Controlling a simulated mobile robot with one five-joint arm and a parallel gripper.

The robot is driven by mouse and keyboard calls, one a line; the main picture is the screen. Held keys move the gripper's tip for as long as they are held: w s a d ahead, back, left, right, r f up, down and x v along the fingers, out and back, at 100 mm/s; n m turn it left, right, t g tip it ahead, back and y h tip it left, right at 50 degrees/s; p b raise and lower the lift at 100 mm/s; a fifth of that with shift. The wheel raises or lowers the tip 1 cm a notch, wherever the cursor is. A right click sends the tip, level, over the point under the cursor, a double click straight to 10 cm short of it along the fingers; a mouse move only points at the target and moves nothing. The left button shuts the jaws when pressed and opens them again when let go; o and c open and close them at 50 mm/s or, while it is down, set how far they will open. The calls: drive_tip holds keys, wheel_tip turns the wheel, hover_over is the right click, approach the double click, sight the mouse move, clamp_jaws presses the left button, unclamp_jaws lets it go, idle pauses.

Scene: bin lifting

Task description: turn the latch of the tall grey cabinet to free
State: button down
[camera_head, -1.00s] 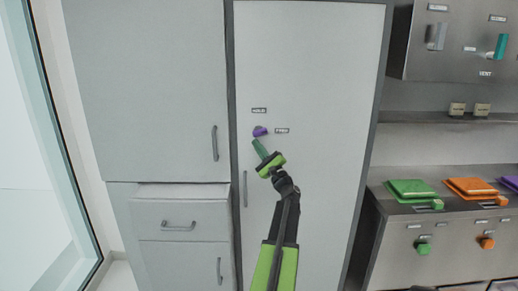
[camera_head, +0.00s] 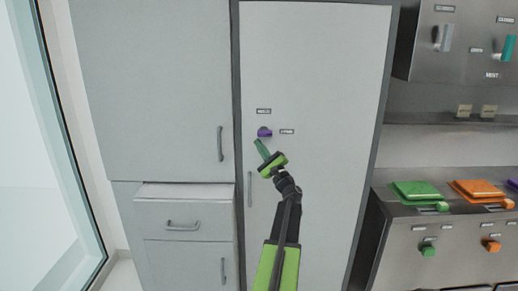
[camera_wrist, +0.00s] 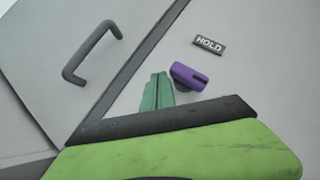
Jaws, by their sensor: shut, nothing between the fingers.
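The tall grey cabinet (camera_head: 320,60) stands in the middle of the head view. Its purple latch (camera_head: 264,132) is on the upper left of the door, with one label above it and one to its right. In the wrist view the latch (camera_wrist: 188,76) lies nearly along the line of the HOLD label's text, its bar pointing right, not up at that label (camera_wrist: 208,45). My gripper (camera_head: 260,144) is shut and empty, its green fingers just below the latch. In the wrist view the fingers (camera_wrist: 157,93) are left of the latch, with a narrow gap.
A grey cupboard (camera_head: 150,80) with handles and a drawer adjoins on the left. A steel bench (camera_head: 400,225) with green and orange lids stands at the right, a wall panel (camera_head: 462,60) above it. A glass pane edges the far left. The door around the latch is clear.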

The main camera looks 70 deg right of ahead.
wheel_tip(320, 180, down, 4)
drive_tip(key=b, duration=0.4)
drive_tip(key=shift+w+a+f+b, duration=0.1)
drive_tip(key=shift+f+b, duration=0.15)
drive_tip(key=shift+b, duration=0.05)
drive_tip(key=s+a+f+b, duration=0.3)
drive_tip(key=a+f+b, duration=0.3)
drive_tip(key=shift+a+f, duration=0.2)
drive_tip(key=shift+f, duration=0.1)
